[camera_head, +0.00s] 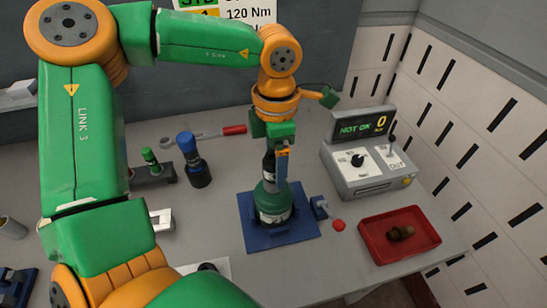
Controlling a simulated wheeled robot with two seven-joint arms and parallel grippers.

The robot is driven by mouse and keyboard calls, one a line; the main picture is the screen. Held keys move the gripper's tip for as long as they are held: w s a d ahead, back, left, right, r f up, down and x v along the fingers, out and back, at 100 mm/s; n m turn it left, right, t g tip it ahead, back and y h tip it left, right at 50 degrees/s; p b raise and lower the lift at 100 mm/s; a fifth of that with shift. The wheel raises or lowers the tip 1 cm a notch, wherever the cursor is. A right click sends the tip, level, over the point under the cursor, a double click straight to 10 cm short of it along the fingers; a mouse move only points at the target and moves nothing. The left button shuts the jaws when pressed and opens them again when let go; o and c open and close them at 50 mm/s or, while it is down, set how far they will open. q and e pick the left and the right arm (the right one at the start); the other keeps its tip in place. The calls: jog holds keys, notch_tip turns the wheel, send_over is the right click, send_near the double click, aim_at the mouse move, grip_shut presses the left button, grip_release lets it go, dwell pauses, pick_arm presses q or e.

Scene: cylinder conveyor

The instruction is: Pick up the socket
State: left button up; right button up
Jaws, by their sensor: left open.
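My left gripper (276,160) reaches down over a green cylinder-like part (272,203) on a blue square fixture (250,228). Its fingers are close around or just above the top of that part; I cannot tell whether they touch it. Which piece is the socket is not clear. A black upright piece with a blue top (193,160) stands on the table left of the gripper. A smaller green-topped piece (150,158) sits in a dark holder beside it. My right gripper is not in view.
A wrench with a red handle (234,130) lies at the back. A grey control box reading NOT OK (370,162) stands right. A red tray (375,250) holds brown pieces (400,232). A red-knobbed lever (338,225) stands beside the fixture. The right wall is slotted.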

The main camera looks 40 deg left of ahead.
pick_arm(q)
jog(key=shift+w+a+f, duration=0.1)
jog(key=shift+w+f, duration=0.05)
jog(key=shift+f, duration=0.25)
jog(key=shift+w+a+f, duration=0.15)
jog(key=shift+w, duration=0.1)
jog(key=shift+s, duration=0.2)
jog(key=c, duration=1.1)
grip_shut()
jog(key=shift+w, duration=0.1)
